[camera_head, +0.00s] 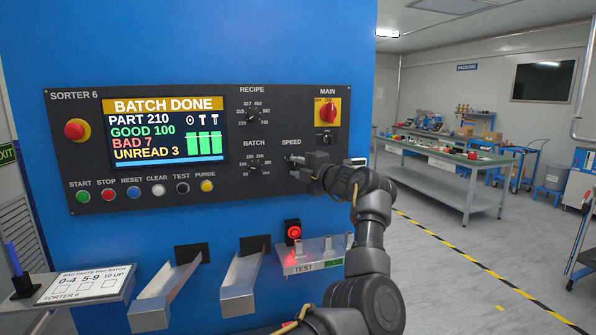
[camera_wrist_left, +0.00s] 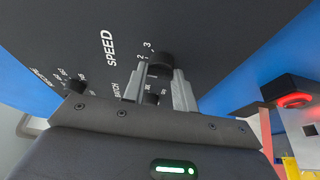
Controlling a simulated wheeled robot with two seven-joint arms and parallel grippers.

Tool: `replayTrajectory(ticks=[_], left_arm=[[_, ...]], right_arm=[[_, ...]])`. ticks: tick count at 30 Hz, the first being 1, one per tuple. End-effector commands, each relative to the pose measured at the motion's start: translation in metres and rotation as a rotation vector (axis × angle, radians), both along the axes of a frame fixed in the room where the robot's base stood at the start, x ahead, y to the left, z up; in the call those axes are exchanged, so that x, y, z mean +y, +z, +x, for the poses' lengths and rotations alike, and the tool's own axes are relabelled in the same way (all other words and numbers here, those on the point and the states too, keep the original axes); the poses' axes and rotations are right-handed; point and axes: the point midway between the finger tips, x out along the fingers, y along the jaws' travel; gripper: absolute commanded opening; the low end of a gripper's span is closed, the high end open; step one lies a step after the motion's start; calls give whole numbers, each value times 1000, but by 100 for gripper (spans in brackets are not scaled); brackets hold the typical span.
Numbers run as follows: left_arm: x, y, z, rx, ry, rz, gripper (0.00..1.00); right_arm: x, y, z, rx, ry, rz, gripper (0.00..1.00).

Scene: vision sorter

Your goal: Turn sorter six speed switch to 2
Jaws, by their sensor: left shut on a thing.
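The sorter 6 control panel (camera_head: 215,95) is black on a blue cabinet. Its SPEED switch sits below the SPEED label, mostly hidden by my left gripper (camera_head: 293,162) in the head view. In the left wrist view the black SPEED knob (camera_wrist_left: 160,62) shows between the two grey fingers of my left gripper (camera_wrist_left: 161,75). The fingers are shut on the knob from both sides. My right gripper is in neither view.
The BATCH dial (camera_head: 255,168) is just left of the SPEED switch, the RECIPE dial (camera_head: 252,114) above it. A red MAIN switch (camera_head: 327,112) is at upper right.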

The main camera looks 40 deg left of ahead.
Motion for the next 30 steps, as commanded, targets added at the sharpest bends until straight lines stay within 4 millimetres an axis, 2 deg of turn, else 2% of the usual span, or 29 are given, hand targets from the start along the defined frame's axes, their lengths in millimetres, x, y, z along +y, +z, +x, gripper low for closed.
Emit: replayTrajectory(ticks=[13, 14, 18, 26, 30], left_arm=[[0, 0, 0, -7, 0, -6, 5], [0, 0, 0, -7, 0, -6, 30], [0, 0, 0, -7, 0, -6, 49], [0, 0, 0, -7, 0, -5, 50], [-9, -2, -1, -8, -2, -6, 50]], right_arm=[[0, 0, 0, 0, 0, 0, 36], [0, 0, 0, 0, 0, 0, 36], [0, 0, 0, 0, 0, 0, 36], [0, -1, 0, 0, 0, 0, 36], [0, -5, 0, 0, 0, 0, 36]])
